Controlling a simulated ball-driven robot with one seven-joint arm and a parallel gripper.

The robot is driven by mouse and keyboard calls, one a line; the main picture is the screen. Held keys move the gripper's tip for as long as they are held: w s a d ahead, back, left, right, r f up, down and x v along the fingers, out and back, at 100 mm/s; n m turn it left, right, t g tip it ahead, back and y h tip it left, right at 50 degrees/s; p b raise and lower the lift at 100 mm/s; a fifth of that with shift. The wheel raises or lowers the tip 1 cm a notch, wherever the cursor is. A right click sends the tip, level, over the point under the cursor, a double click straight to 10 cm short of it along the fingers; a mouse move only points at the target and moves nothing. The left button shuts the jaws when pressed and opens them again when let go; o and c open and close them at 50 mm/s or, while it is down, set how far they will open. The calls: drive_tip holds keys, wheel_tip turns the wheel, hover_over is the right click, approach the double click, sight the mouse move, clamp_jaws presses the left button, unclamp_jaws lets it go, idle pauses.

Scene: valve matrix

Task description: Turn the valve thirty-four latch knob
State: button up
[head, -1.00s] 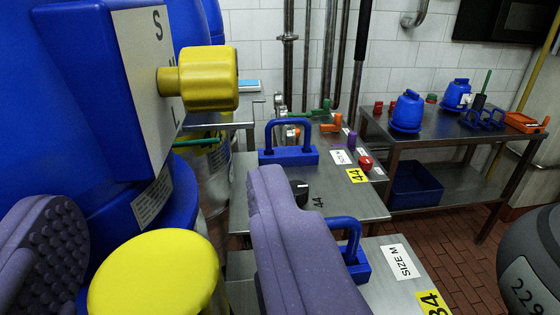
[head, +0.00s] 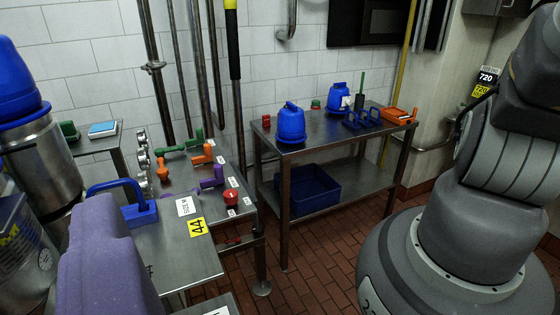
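The valve thirty-four latch knob is not in the head view now, nor is any label reading 34. One purple, rounded finger of my gripper (head: 105,260) shows at the lower left. The other finger is outside the picture. Nothing touches the visible finger's left side, where a gap shows, so the gripper looks open. Just beyond the finger is a steel table (head: 180,255) with a yellow 44 label (head: 197,227) and a white SIZE M label (head: 185,206). A blue handle (head: 137,213) stands there, partly hidden by the finger.
Green (head: 185,147), orange (head: 203,154) and purple (head: 212,182) valve handles and a red knob (head: 231,198) stand farther back. A second steel table (head: 320,135) carries blue parts (head: 291,124), with a blue bin (head: 308,190) below. The brick-red floor (head: 320,255) is clear.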

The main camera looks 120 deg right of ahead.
drive_tip(key=shift+s+d+r, duration=0.1)
drive_tip(key=shift+s+d, duration=0.05)
drive_tip(key=shift+s, duration=0.95)
drive_tip(key=shift+c, duration=1.3)
drive_tip(key=shift+w, duration=0.1)
